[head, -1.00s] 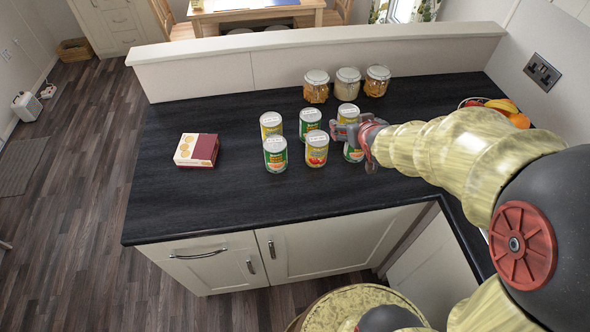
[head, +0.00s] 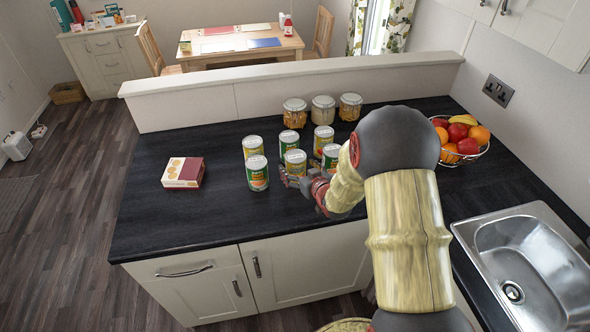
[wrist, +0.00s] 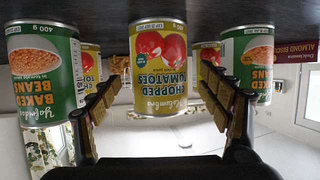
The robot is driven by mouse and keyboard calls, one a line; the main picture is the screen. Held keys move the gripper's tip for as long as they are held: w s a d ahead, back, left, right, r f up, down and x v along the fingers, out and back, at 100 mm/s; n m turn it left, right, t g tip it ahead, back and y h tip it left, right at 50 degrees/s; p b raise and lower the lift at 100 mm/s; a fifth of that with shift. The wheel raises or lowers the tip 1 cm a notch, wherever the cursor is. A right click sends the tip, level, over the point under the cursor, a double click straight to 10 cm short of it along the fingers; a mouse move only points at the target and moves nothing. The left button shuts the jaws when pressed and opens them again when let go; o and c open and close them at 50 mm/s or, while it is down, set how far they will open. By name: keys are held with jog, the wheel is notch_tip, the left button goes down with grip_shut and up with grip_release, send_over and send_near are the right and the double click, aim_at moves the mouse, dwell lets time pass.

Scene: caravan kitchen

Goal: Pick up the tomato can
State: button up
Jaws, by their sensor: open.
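A yellow chopped tomatoes can (head: 295,165) stands upright in the middle of the front row of cans on the dark worktop. It fills the middle of the wrist view (wrist: 158,70), which is upside down. My gripper (head: 294,181) is low at the near side of this can, open and empty. In the wrist view one finger is on each side of the can's outline, with gaps; I cannot tell how far the fingertips reach around it. Green baked beans cans stand to its left (head: 257,174) and right (head: 330,160), close to the fingers.
Behind stand a yellow can (head: 253,147), a green can (head: 289,142) and another yellow can (head: 323,140). Glass jars (head: 323,110) line the low wall. A red and cream biscuit box (head: 182,173) lies left. A fruit basket (head: 461,138) and sink (head: 530,268) are right. The front-left worktop is clear.

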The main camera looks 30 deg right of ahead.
jog(key=shift+x, duration=1.35)
jog(key=c, duration=0.3)
jog(key=c, duration=1.4)
